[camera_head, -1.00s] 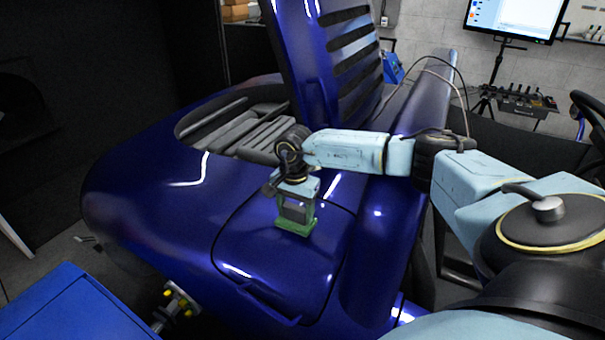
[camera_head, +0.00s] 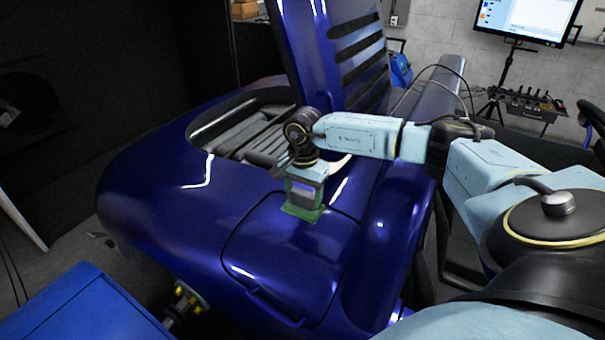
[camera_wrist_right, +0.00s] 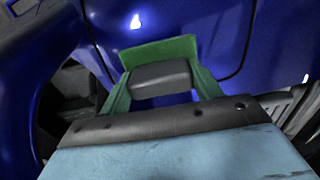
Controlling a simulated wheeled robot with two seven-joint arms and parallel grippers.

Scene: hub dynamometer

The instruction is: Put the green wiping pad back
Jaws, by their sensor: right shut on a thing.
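The green wiping pad (camera_head: 303,213) is at the tip of my right gripper (camera_head: 304,196), over the blue car's body panel (camera_head: 262,240). In the right wrist view the pad (camera_wrist_right: 158,52) shows as a green plate with a dark grip block (camera_wrist_right: 160,75) between the green fingers of my right gripper (camera_wrist_right: 160,92). The gripper is shut on the pad. The pad is at or very near the blue surface; I cannot tell whether it touches. My left gripper does not show in either view.
A raised blue louvred panel (camera_head: 345,65) stands behind my right arm, beside an opening (camera_head: 245,130) in the car body. A blue cabinet (camera_head: 75,310) is at the lower left. A monitor (camera_head: 520,18) and a stand with a small tray (camera_head: 525,105) are at the back right.

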